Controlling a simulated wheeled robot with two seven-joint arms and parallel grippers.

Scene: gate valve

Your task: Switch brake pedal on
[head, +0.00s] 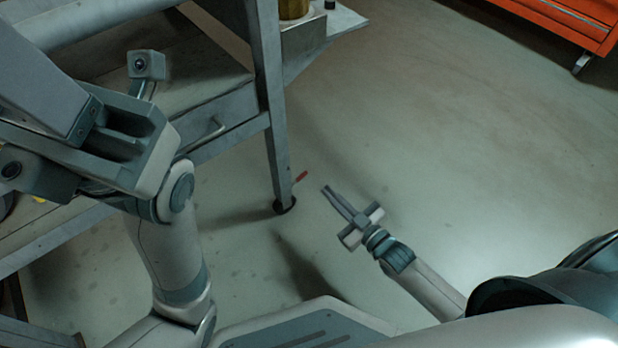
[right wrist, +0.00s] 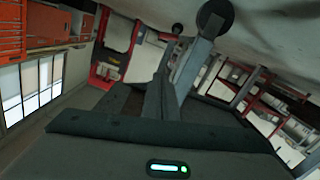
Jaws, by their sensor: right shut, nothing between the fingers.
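A small red lever, which looks like the brake pedal (head: 301,176), sticks out low beside the caster (head: 284,206) at the foot of a grey workbench leg (head: 279,150). My right gripper (head: 326,189) is shut and empty. Its fingertips point toward the pedal from the right, with a small gap in the head view.
The workbench with a lower drawer (head: 215,120) fills the upper left, behind my left arm. An orange cabinet (head: 560,18) stands on casters at the top right. The floor (head: 460,150) between them is clear.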

